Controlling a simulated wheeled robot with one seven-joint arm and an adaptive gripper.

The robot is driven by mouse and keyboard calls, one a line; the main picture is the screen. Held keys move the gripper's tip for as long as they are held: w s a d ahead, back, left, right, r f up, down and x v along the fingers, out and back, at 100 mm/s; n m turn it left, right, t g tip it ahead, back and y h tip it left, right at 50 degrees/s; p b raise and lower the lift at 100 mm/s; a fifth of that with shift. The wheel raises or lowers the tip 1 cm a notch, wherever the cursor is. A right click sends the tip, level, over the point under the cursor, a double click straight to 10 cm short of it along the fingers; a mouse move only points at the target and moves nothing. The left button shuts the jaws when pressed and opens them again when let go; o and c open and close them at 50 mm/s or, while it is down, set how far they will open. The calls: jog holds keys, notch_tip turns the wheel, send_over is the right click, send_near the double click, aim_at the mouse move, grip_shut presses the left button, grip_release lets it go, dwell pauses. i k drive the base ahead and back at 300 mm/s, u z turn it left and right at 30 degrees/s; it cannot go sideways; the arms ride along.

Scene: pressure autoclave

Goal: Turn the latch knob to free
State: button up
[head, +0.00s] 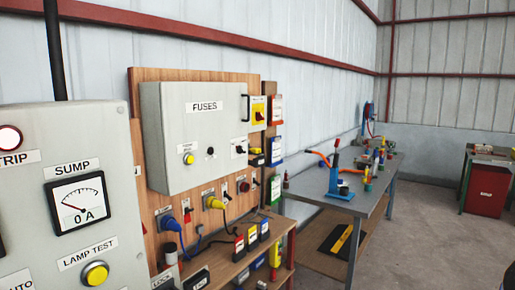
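I cannot pick out a latch knob marked as such, and no autoclave is recognisable in the head view. The grey FUSES cabinet (190,125) hangs on a wooden board, its door shut, with a black handle (245,108) at its right edge. A small black round part (210,152) sits on its door beside a yellow button (188,158). My gripper is not in view.
A grey panel (120,140) with a SUMP gauge (76,203) and LAMP TEST button (95,273) fills the near left. A wooden shelf (225,270) holds small boxes. A grey workbench (320,182) with tools stands beyond. The floor (420,240) at right is clear; a red cabinet (486,190) stands far right.

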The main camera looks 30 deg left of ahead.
aim_at(240, 149)
jog(key=z, duration=0.05)
jog(key=i, duration=2.1)
jog(key=u, duration=3.7)
jog(key=k, duration=0.75)
jog(key=z, duration=1.05)
